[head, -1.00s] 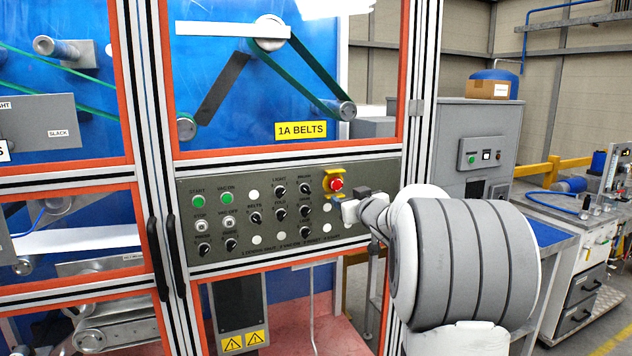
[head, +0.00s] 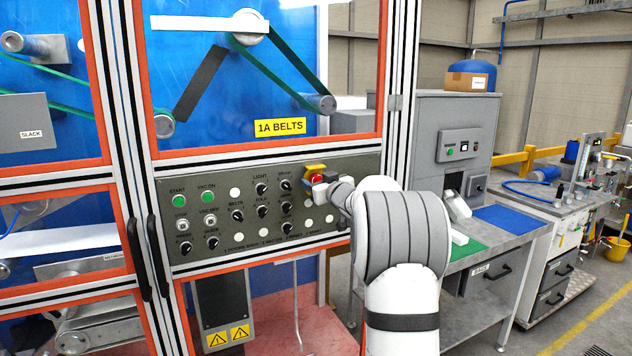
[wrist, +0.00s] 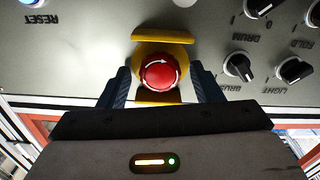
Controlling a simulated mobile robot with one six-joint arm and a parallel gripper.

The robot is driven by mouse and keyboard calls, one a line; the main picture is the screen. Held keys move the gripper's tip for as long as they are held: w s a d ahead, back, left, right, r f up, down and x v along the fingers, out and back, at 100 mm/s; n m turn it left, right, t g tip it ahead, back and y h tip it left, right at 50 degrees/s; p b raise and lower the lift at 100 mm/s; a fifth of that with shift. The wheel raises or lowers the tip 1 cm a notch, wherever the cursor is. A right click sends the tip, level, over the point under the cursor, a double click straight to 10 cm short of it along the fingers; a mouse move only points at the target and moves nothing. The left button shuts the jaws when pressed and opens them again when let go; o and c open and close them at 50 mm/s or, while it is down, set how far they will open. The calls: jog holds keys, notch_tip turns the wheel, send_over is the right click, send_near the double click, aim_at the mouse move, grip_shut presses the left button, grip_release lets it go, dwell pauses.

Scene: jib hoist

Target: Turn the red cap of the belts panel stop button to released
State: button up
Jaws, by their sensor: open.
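The red cap (wrist: 159,72) of the stop button shows in the wrist view with white turn arrows on it. It sits in a yellow surround (wrist: 162,38) on the grey belts panel (head: 215,235). In the head view the red cap (head: 317,178) is partly hidden by my gripper (head: 322,186). In the wrist view my gripper (wrist: 163,88) is open, with one dark finger on each side of the cap. A gap shows between the fingers and the cap, and I see no clear contact.
Black selector knobs (wrist: 238,66) lie to the right of the button in the wrist view. Green start buttons (head: 179,201) are at the panel's left. A workbench (head: 500,240) with a green mat (head: 462,250) stands right of my arm. Orange-edged frame posts (head: 395,80) flank the panel.

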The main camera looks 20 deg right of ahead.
jog(key=c, duration=1)
jog(key=m+p, duration=0.2)
jog(key=p, duration=0.1)
jog(key=shift+r, duration=0.25)
jog(key=shift+s+m+p, duration=0.1)
jog(key=shift+m+p, duration=1.95)
jog(key=shift+m, duration=0.15)
jog(key=o, duration=1)
jog(key=shift+f, duration=0.2)
jog(key=shift+c, duration=0.2)
jog(key=shift+o, duration=0.2)
jog(key=shift+d, duration=0.1)
jog(key=s+b, duration=0.2)
jog(key=s, duration=0.5)
jog(key=shift+s, duration=0.35)
